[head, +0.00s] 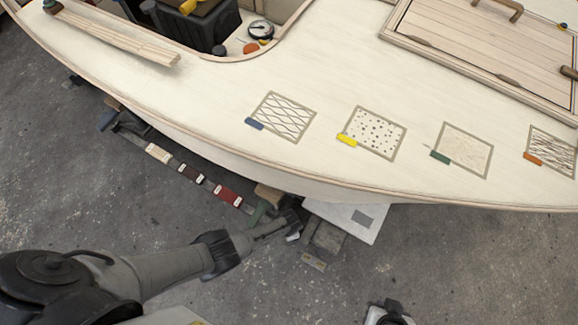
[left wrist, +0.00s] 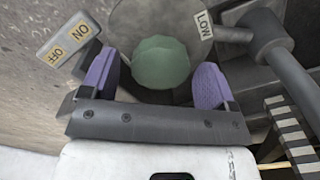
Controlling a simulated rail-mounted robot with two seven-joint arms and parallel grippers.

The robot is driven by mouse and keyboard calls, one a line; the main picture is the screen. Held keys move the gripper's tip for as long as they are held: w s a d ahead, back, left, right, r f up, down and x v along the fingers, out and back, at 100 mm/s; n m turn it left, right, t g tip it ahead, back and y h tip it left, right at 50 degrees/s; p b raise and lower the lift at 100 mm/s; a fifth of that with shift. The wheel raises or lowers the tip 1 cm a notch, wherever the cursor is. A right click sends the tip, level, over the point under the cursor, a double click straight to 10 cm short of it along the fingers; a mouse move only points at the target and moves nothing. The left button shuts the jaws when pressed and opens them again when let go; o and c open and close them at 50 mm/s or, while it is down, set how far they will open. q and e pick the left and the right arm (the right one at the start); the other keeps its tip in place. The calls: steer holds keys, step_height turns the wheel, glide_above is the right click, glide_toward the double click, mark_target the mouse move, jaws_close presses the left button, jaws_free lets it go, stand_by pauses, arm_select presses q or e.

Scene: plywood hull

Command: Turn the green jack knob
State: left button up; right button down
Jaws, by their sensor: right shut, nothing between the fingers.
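The green jack knob (left wrist: 160,62) is round with a lobed edge and sits on a grey round housing in the left wrist view. My left gripper (left wrist: 156,82) is open, with one purple finger on each side of the knob. A narrow gap shows at the left finger; I cannot tell whether the right finger touches. In the head view my left arm reaches in under the hull edge, where its gripper (head: 290,222) shows small and the knob cannot be made out. My right gripper (head: 390,308) is at the bottom edge, shut and empty, away from the hull.
An ON/OFF label (left wrist: 69,48) and a LOW label (left wrist: 204,25) flank the knob. A grey pipe (left wrist: 285,65) stands at its right. The hull (head: 330,180) overhangs the work area. A white panel (head: 350,217) lies beside the left gripper. Open floor (head: 480,270) is at right.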

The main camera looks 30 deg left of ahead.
arm_select(q)
steer(key=shift+r, duration=0.15)
steer(key=shift+r+p, duration=0.25)
steer(key=shift+p, duration=0.15)
step_height(320, 180, up, 13)
steer(key=p, duration=1)
steer(key=shift+r, duration=0.1)
